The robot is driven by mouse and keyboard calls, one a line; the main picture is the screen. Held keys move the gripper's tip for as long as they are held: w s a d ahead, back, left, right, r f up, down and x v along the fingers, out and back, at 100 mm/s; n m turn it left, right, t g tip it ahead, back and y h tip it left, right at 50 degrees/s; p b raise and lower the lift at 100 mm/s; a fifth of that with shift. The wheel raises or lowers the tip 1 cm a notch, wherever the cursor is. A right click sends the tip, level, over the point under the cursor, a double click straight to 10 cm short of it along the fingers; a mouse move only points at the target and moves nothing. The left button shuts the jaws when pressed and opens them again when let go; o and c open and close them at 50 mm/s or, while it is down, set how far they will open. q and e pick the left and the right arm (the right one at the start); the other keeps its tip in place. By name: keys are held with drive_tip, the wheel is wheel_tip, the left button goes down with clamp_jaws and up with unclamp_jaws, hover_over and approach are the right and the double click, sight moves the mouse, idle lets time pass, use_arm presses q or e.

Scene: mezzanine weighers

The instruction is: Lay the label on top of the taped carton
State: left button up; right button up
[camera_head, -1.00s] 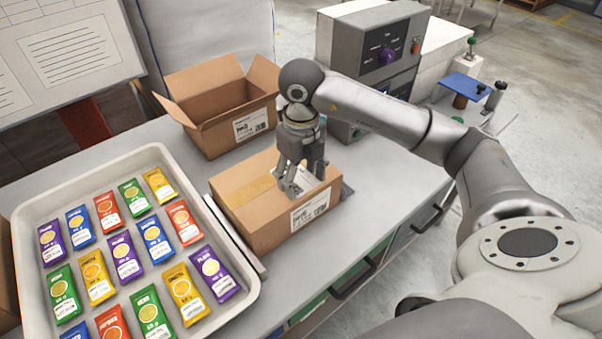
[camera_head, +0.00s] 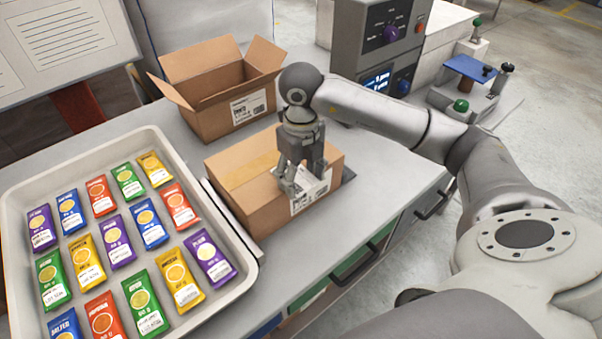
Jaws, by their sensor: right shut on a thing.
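The taped carton (camera_head: 236,187) is closed, brown, with a tape strip along its top. It stands on the grey bench, right of the pouch tray. My right gripper (camera_head: 285,187) points down at the carton's near right top edge and is shut on a small white label (camera_head: 309,178). The label is largely hidden by the fingers; I cannot tell whether it touches the carton top. A printed white sticker (camera_head: 311,196) shows on the carton's near side, partly overlapped by the gripper. My left gripper is not in view.
An open empty-looking carton (camera_head: 205,110) stands behind the taped one. A pale tray (camera_head: 245,262) of colourful pouches fills the left of the bench. A grey control unit (camera_head: 362,45) with knobs stands at the back right. Bare bench (camera_head: 365,205) lies right of the carton.

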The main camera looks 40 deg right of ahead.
sight(301, 182)
drive_tip(key=o, duration=0.7)
wheel_tip(301, 182, up, 12)
idle(0.7)
